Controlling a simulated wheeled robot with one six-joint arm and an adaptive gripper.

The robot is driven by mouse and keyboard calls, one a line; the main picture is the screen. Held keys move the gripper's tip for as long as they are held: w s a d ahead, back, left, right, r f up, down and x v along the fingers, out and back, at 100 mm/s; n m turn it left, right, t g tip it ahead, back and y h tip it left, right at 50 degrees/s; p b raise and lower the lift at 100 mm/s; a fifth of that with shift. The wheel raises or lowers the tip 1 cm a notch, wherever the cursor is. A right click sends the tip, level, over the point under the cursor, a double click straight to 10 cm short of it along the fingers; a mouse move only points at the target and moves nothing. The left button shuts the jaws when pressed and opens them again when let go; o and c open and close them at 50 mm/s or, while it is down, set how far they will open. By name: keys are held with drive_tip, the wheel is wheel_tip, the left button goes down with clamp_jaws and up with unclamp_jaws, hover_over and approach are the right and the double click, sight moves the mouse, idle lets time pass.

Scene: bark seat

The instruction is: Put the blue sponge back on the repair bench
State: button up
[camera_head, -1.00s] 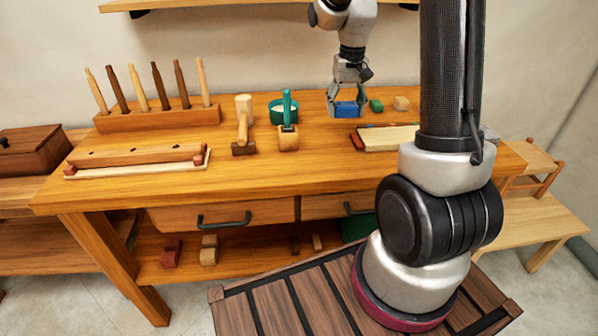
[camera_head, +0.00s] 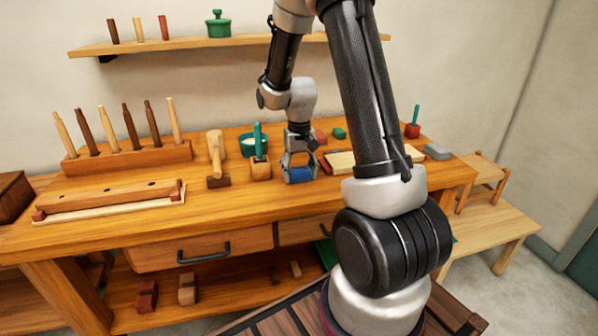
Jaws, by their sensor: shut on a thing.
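The blue sponge (camera_head: 300,175) is between the fingers of my gripper (camera_head: 299,173), which is shut on it. The gripper points down over the wooden repair bench (camera_head: 120,222), just right of a small wooden block with a teal-handled tool (camera_head: 260,160). The sponge appears at or just above the bench top; I cannot tell whether it touches. The fingers cover part of the sponge.
A mallet (camera_head: 216,160) and a peg rack (camera_head: 128,155) stand to the left. A pale board (camera_head: 342,161) lies close to the right of the gripper, partly behind my arm. A grey block (camera_head: 437,151) is farther right. The front strip of the bench top is clear.

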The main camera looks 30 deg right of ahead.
sight(299, 169)
drive_tip(key=o, duration=0.9)
drive_tip(key=shift+f, duration=0.1)
drive_tip(key=s+a+r+t, duration=0.1)
drive_tip(key=s+r, duration=0.1)
drive_tip(key=r, duration=0.7)
drive_tip(key=s+r, duration=0.3)
drive_tip(key=r, duration=0.6)
drive_tip(key=s+a+r+n+t, duration=0.1)
drive_tip(key=s+a+r, duration=0.1)
drive_tip(key=s, duration=0.7)
drive_tip(key=s+a+r+n+t, duration=0.2)
drive_tip(key=s+r, duration=0.1)
drive_tip(key=s, duration=0.6)
drive_tip(key=shift+s, duration=0.35)
